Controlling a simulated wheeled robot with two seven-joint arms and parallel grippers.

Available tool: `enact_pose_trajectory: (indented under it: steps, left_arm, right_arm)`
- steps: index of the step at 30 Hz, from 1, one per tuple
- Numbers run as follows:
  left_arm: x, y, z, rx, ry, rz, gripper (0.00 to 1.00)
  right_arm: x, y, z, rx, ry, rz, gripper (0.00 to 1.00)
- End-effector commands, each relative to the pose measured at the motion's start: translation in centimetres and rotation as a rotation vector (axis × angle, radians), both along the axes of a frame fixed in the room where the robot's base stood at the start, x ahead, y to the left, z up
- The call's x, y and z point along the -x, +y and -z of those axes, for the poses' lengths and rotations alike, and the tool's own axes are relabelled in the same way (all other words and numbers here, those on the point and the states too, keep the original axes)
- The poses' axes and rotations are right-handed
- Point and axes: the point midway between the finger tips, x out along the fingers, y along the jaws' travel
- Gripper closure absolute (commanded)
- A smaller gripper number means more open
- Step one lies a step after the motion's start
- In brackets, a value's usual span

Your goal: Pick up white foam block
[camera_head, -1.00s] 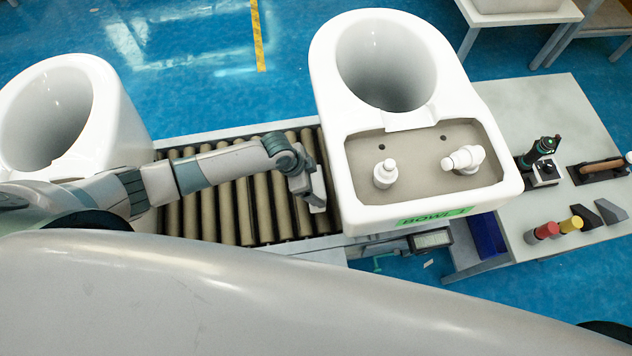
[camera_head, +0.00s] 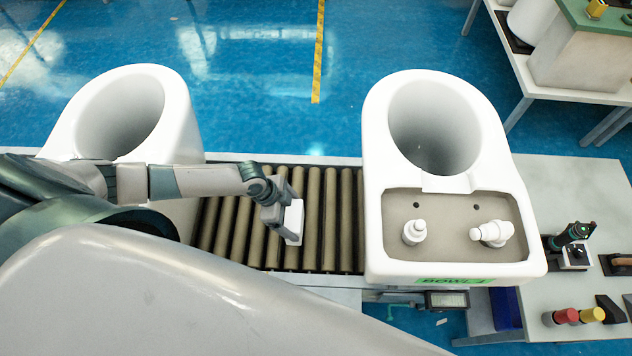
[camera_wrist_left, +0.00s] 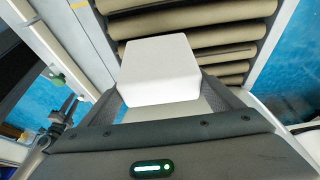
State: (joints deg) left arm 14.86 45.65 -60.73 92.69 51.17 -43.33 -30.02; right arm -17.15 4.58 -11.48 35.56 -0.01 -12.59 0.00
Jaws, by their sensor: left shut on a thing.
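The white foam block (camera_head: 293,221) is between the fingers of my left gripper (camera_head: 284,222), above the conveyor rollers between the two toilets. In the left wrist view the foam block (camera_wrist_left: 159,70) shows as a pale, smooth block at the fingertips, with the left gripper (camera_wrist_left: 160,98) shut on it. The gripper hides part of the block in the head view. My right gripper is not in view.
The roller conveyor (camera_head: 328,220) runs between a left toilet (camera_head: 185,125) and a right toilet (camera_head: 374,215). A work table (camera_head: 570,180) at the right holds several tools. A blue bin (camera_head: 506,308) sits below it.

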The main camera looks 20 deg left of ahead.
Motion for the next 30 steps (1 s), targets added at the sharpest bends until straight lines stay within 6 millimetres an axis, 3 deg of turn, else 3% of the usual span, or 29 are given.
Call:
enact_pose_trajectory:
  steps: [3,9,30]
  left_arm:
    - [0.7,1.7,0.1,-0.001,0.000,0.001,0.36]
    - [1.3,3.0,0.0,0.001,0.000,0.000,0.36]
    - [1.2,2.8,-0.1,0.002,0.000,-0.006,0.36]
  right_arm:
    - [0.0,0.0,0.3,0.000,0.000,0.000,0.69]
    - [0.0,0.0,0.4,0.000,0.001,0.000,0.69]
    - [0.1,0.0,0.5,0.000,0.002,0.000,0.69]
